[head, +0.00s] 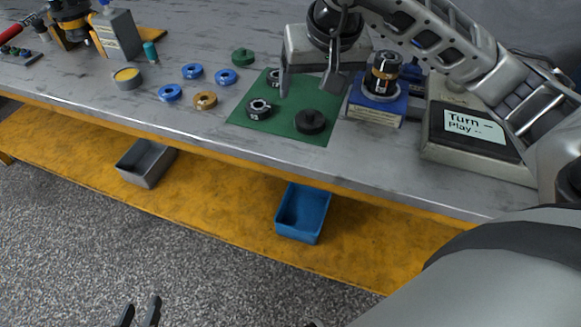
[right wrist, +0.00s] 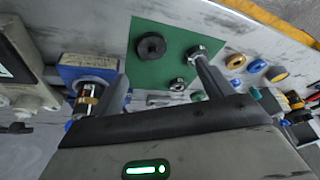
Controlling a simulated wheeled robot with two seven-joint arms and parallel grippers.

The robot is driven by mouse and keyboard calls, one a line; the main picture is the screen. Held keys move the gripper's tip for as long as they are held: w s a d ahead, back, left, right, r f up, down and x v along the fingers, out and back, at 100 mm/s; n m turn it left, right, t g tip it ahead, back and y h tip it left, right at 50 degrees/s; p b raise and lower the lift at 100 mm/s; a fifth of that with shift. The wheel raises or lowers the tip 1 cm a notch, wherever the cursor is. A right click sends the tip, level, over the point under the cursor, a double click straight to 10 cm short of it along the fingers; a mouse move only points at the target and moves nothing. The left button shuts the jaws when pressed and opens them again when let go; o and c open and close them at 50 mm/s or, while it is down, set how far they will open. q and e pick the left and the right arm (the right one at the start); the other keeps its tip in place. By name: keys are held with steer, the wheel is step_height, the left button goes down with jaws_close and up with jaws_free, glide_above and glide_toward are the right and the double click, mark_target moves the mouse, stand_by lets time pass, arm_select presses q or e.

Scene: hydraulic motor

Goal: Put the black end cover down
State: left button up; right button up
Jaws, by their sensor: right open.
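The black end cover (head: 310,121) is a round black disc with a central hollow. It lies flat on the green mat (head: 290,137), near the mat's front right. The right wrist view also shows the cover (right wrist: 151,46) on the mat, clear of the fingers. My right gripper (head: 308,87) is open and empty above the mat, behind the cover, its fingers pointing down. In the right wrist view, its fingers (right wrist: 160,75) are wide apart with nothing between them touching both. My left gripper (head: 142,311) is low at the bottom edge, in front of the table, with its two dark fingertips apart and empty.
Two dark nut-like parts (head: 259,109) are on the mat. A blue stand (head: 376,113) with a motor body (head: 382,75) is to its right, then a screen box (head: 470,135). Blue rings (head: 170,93) and a brass ring (head: 205,100) lie left. Bins (head: 303,212) sit on the lower shelf.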

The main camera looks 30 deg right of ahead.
steer(key=s+a+f+m+g+y, duration=0.2)
steer(key=s+a+y, duration=0.25)
steer(key=a, duration=0.45)
steer(key=s+a+f+m+g+y, duration=0.25)
steer(key=a+y, duration=0.35)
steer(key=a, duration=0.3)
steer(key=s+a+r+m+y, duration=0.3)
steer(key=a+r+m+y, duration=0.4)
steer(key=m+y, duration=0.3)
steer(key=w+d+f+n+t+h, duration=0.2)
steer(key=d+f+n+t+h, duration=0.3)
steer(key=n, duration=0.7)
steer(key=w+d+n+t+h, duration=0.1)
steer(key=w+n+t+h, duration=0.15)
steer(key=n+t, duration=0.7)
steer(key=w+d+f+n+t+h, duration=0.3)
steer(key=n+t, duration=0.1)
steer(key=n, duration=1)
steer(key=s+d+f+m+g+h, duration=0.1)
steer(key=s+f+m+g+h, duration=0.1)
steer(key=f+m, duration=0.5)
steer(key=s+d+f+m+g+h, duration=0.1)
steer(key=s+f+m+g+h, duration=0.2)
steer(key=f, duration=0.7)
steer(key=s+m+g, duration=0.2)
steer(key=s+m, duration=0.2)
steer(key=m, duration=0.1)
steer(key=shift+s+d+f+m, duration=0.2)
steer(key=shift+d+f+m, duration=0.1)
steer(key=shift+d+f, duration=0.1)
